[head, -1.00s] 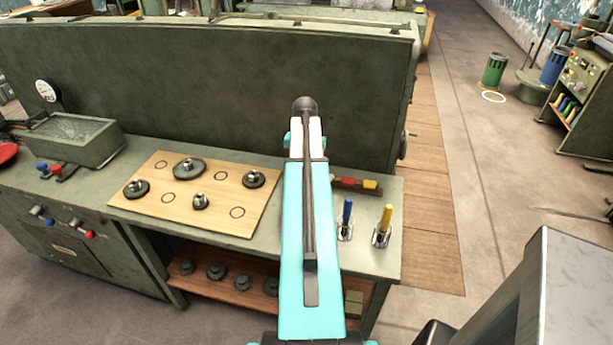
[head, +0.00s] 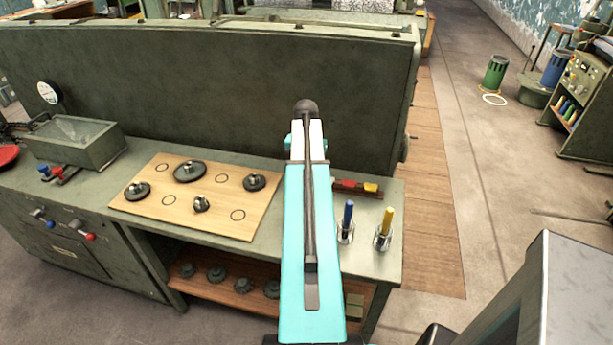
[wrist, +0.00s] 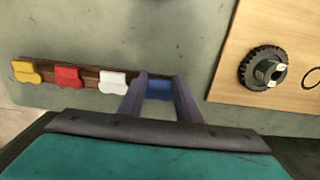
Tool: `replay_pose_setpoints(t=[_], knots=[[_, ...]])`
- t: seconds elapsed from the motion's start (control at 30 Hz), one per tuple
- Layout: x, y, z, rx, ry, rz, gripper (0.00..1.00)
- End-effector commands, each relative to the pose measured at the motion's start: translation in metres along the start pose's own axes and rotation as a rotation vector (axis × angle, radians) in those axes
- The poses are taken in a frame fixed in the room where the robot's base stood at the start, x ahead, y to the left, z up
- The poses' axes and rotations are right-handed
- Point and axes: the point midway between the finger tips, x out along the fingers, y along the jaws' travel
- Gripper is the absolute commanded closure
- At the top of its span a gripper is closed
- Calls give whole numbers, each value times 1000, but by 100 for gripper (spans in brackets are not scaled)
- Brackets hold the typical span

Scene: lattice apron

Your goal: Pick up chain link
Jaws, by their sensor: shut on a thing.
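Several coloured pieces sit in a row on a brown strip (wrist: 85,75) in the wrist view: a yellow piece (wrist: 26,71), a red piece (wrist: 67,77), a white piece (wrist: 112,81) and a blue piece (wrist: 159,90). They look like the chain links. My gripper (wrist: 160,77) is shut on the blue piece, at the row's right end, with one finger on each side. I cannot tell whether the piece is lifted. In the head view my arm hides the gripper and the blue piece; the red piece (head: 349,184) and yellow piece (head: 370,188) show beside it.
A wooden board (head: 240,218) with several dark gears lies left of my arm on the green bench. A blue-handled tool (head: 347,213) and a yellow-handled tool (head: 385,222) stand in holders at the right. A tall green panel (head: 200,85) rises behind the bench.

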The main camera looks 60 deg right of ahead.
Motion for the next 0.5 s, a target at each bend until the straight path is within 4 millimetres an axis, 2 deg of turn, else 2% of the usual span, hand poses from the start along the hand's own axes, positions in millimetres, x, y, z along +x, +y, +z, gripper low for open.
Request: replay_pose_setpoints(t=[0.27,0.5], knots=[[-13,0,-1,0,1,0,94],[-32,0,-1,0,2,-1,94]])
